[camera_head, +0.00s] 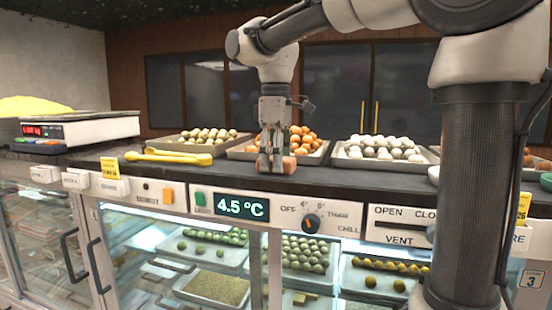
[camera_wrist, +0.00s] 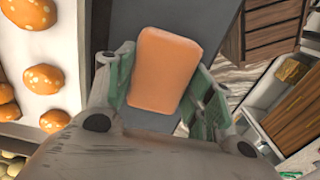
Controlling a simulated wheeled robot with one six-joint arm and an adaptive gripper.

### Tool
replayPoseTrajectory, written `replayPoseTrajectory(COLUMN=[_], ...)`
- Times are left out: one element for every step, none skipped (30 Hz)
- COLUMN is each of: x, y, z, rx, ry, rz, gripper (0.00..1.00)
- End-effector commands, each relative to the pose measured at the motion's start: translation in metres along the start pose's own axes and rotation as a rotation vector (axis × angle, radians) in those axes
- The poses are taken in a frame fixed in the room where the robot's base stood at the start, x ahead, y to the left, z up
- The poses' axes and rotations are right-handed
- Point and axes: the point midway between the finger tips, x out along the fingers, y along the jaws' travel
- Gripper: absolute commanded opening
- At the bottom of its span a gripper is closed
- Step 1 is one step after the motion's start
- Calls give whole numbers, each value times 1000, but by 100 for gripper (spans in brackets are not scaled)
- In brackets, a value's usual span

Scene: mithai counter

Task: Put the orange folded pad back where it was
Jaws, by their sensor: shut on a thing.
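The orange folded pad (camera_wrist: 162,70) is a rounded block between my gripper's green-lined fingers in the wrist view. In the head view only a small part of the pad (camera_head: 289,164) shows beside the fingertips, low at the dark counter top (camera_head: 230,172). My gripper (camera_head: 273,160) points straight down in front of the tray of orange sweets and is shut on the pad. In the wrist view my gripper (camera_wrist: 165,85) has one finger on each side of the pad. I cannot tell whether the pad touches the counter.
Trays of pale sweets (camera_head: 205,136), orange sweets (camera_head: 302,140) and white sweets (camera_head: 380,149) stand behind. Yellow tongs (camera_head: 170,157) and a weighing scale (camera_head: 85,128) are at the left. The control panel (camera_head: 240,207) runs below the counter's front edge. Bare counter lies left and right of my gripper.

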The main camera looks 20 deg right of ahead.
Motion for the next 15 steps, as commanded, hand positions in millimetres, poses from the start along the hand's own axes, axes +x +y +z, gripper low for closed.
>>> replayPoseTrajectory(x=[0,0,0,0,0,0,0,0,0,0,0,0,0,0,0], y=[0,0,0,0,0,0,0,0,0,0,0,0,0,0,0], z=[0,0,0,0,0,0,0,0,0,0,0,0,0,0,0], rx=[0,0,0,0,0,0,0,0,0,0,0,0,0,0,0], ry=[0,0,0,0,0,0,0,0,0,0,0,0,0,0,0], rz=[0,0,0,0,0,0,0,0,0,0,0,0,0,0,0], gripper=[31,31,55,60,66,73,74,74,74,74,74,74,74,74,74])
